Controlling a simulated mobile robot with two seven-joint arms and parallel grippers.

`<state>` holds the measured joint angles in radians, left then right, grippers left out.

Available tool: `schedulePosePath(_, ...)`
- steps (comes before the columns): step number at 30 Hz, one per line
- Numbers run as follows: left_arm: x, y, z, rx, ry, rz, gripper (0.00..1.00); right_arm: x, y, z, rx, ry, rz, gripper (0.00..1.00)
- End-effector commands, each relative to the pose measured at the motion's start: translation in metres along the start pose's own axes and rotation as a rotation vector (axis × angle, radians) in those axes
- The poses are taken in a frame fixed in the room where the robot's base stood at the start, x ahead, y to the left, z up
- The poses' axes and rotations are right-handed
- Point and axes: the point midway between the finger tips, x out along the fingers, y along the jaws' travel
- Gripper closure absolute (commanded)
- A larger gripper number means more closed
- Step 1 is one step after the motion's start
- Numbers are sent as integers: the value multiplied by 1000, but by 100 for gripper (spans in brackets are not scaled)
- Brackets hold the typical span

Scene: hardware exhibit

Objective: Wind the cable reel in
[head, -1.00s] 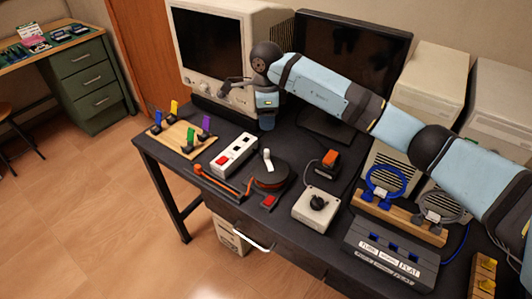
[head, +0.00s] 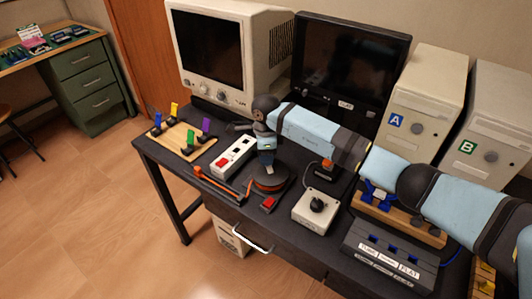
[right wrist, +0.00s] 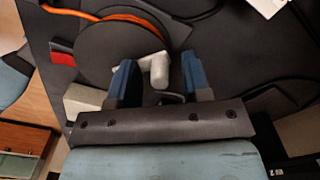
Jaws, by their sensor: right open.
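The cable reel (head: 268,185) is a dark disc wound with orange cable and stands on the desk. It also shows in the right wrist view (right wrist: 112,48). Its pale crank knob (right wrist: 158,70) sits near the edge of the disc. My right gripper (head: 267,168) points down over the reel and partly hides it in the head view. In the right wrist view its two blue fingers (right wrist: 158,62) are open, one on each side of the knob, with gaps between. Contact with the knob cannot be told. My left gripper is out of view.
An orange cable (head: 218,186) lies left of the reel. Close by are a white box with a red switch (head: 233,156), a red button block (head: 268,203) and a joystick box (head: 316,211). Monitors (head: 352,62) stand behind. A peg board (head: 174,138) is at left.

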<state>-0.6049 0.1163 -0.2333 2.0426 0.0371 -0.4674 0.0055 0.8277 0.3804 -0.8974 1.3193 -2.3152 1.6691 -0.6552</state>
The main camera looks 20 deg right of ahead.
Motion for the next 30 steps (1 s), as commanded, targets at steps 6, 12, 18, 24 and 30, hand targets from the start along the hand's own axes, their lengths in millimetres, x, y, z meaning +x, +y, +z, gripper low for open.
schedulePosePath(6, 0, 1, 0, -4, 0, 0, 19, 0, 0, 0, 0, 0, 0, 86)
schedulePosePath(12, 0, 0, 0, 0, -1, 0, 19, 0, 0, 0, 1, 0, 0, 100)
schedulePosePath(18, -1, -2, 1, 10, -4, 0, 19, -1, 0, -1, 29, 0, 0, 100)
schedulePosePath(24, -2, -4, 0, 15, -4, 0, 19, -1, -1, -6, 125, 1, 0, 100)
schedulePosePath(30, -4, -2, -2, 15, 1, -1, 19, -2, -1, -13, 288, 1, -1, 100)
